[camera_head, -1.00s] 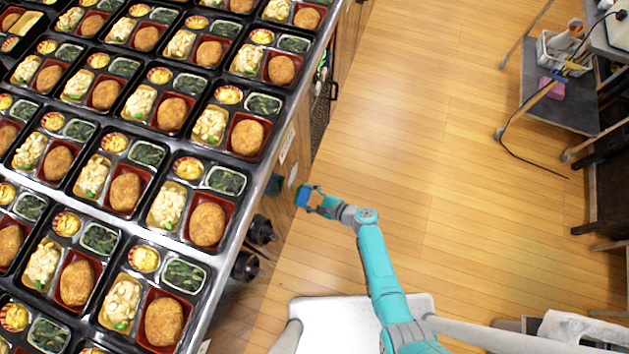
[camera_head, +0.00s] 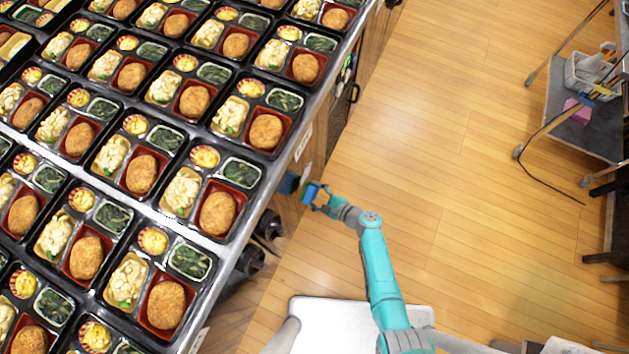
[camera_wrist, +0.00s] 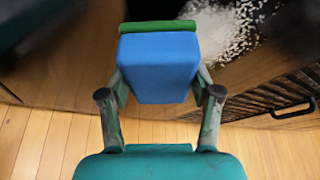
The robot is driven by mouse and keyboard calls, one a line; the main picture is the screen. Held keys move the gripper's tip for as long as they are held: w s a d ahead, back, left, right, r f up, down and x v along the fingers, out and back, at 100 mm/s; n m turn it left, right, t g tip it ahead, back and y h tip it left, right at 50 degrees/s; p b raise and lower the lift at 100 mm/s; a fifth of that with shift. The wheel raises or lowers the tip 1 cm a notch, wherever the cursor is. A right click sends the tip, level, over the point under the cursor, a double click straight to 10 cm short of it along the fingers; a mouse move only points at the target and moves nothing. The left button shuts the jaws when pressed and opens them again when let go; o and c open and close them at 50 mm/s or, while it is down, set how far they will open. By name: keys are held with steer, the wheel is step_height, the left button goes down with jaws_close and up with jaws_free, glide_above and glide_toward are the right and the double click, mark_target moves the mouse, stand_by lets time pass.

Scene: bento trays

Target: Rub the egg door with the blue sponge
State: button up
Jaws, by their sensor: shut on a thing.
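The blue sponge (camera_head: 310,192) is a block with a green layer on its far side. My gripper (camera_head: 322,199) is shut on it from both sides; the wrist view also shows the sponge (camera_wrist: 160,65) between the fingers. The sponge is level with the wooden counter front (camera_head: 328,125), close to it; I cannot tell whether it touches. In the wrist view, wooden panels with a dark handle (camera_wrist: 281,112) lie beyond the sponge. I cannot tell which panel is the egg door; no label is readable.
The counter's metal edge (camera_head: 268,165) carries rows of filled bento trays. Dark round objects (camera_head: 268,222) stick out below the edge. A shelf cart (camera_head: 560,100) with a basket and a pink item stands at the right. The wooden floor between is clear.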

steer(key=shift+w+a, duration=0.3)
steer(key=shift+a, duration=0.55)
stand_by(0.3)
